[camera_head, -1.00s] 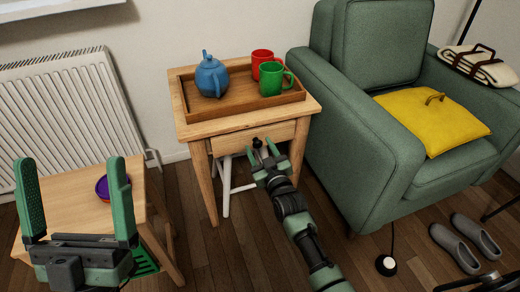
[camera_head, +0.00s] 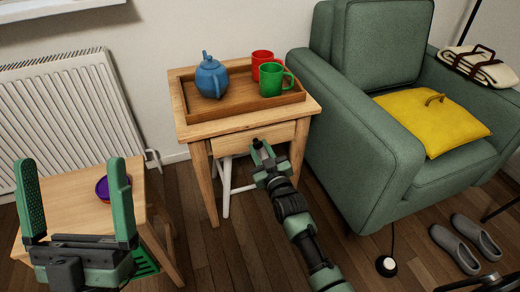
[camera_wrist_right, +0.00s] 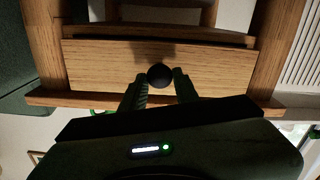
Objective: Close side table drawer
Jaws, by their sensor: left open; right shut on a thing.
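The wooden side table (camera_head: 204,130) stands left of the armchair. Its drawer front (camera_head: 286,130) faces me below the tabletop; it also fills the middle of the right wrist view (camera_wrist_right: 220,66). The round black knob (camera_wrist_right: 159,75) sits between the fingertips of my right gripper (camera_wrist_right: 160,82). In the head view, my right gripper (camera_head: 264,150) is at the drawer front, shut on the knob, which it mostly hides. How far out the drawer stands is hard to tell. My left gripper (camera_head: 72,165) is open and empty at the lower left, away from the side table.
A wooden tray (camera_head: 238,103) with a blue teapot (camera_head: 211,76), red mug (camera_head: 262,60) and green mug (camera_head: 272,80) stands on the side table. A green armchair (camera_head: 350,140) is close on the right. A small stool (camera_head: 75,205) with a purple bowl (camera_head: 103,188) is near my left gripper.

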